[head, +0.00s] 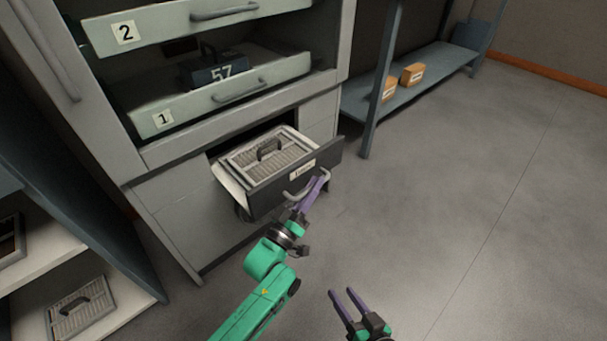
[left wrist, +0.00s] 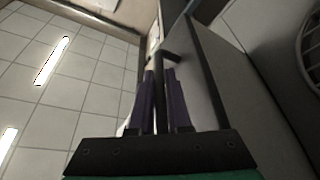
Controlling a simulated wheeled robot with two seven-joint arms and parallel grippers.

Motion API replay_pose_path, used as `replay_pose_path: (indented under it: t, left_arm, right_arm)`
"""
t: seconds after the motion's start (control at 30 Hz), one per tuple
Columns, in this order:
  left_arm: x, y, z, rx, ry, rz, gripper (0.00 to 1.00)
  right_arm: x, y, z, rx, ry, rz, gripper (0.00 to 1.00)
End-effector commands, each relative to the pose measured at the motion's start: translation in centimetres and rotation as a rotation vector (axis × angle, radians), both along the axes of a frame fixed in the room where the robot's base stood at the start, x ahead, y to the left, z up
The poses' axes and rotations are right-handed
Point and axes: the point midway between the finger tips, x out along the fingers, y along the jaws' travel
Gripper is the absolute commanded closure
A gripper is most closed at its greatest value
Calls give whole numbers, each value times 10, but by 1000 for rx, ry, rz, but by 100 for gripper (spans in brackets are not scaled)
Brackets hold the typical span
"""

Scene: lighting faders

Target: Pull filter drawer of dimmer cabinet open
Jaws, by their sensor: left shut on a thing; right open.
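The filter drawer (head: 262,196) sticks out of the lower part of the grey dimmer cabinet (head: 165,190). It has a dark front with a small label and a curved handle (head: 297,197). A pale filter (head: 285,154) with a dark grip lies inside it. My left gripper (head: 313,192) is shut on the drawer handle at its right part. In the left wrist view its purple fingers (left wrist: 160,100) lie on both sides of the dark handle bar. My right gripper (head: 351,300) is open and empty, low in the head view, over bare floor.
Above are two pale drawers marked 1 (head: 165,119) and 2 (head: 126,32); a dark block marked 57 (head: 215,73) sits in drawer 1. Another filter (head: 80,308) lies on a shelf at lower left. A blue-grey shelf (head: 430,72) holds boxes at the back. The floor at right is clear.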

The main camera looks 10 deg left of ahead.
Motion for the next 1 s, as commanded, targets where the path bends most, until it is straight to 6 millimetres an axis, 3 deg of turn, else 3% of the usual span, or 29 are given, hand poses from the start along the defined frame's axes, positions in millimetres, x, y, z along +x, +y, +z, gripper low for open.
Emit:
replay_pose_path:
  t: [0.13, 0.3, 0.77, 0.8, 0.83, 1.0]
  left_arm:
    - [-17, -19, 1, -1, 7, 0, 100]
    - [-28, -32, -1, 1, 5, 0, 100]
    - [-32, -37, -2, 1, 4, 0, 100]
    - [-32, -37, -2, 1, 4, 0, 80]
    - [-32, -37, -2, 1, 4, 0, 72]
    - [-31, -37, -1, 0, 2, -1, 72]
  right_arm:
    - [2, -1, 21, -8, 7, 7, 50]
    - [3, -3, 27, -23, 12, 14, 50]
    - [1, -3, 26, -31, 21, 24, 50]
    - [1, -3, 26, -31, 22, 24, 50]
    - [1, -3, 26, -31, 22, 24, 50]
    - [1, -2, 26, -26, 22, 20, 50]
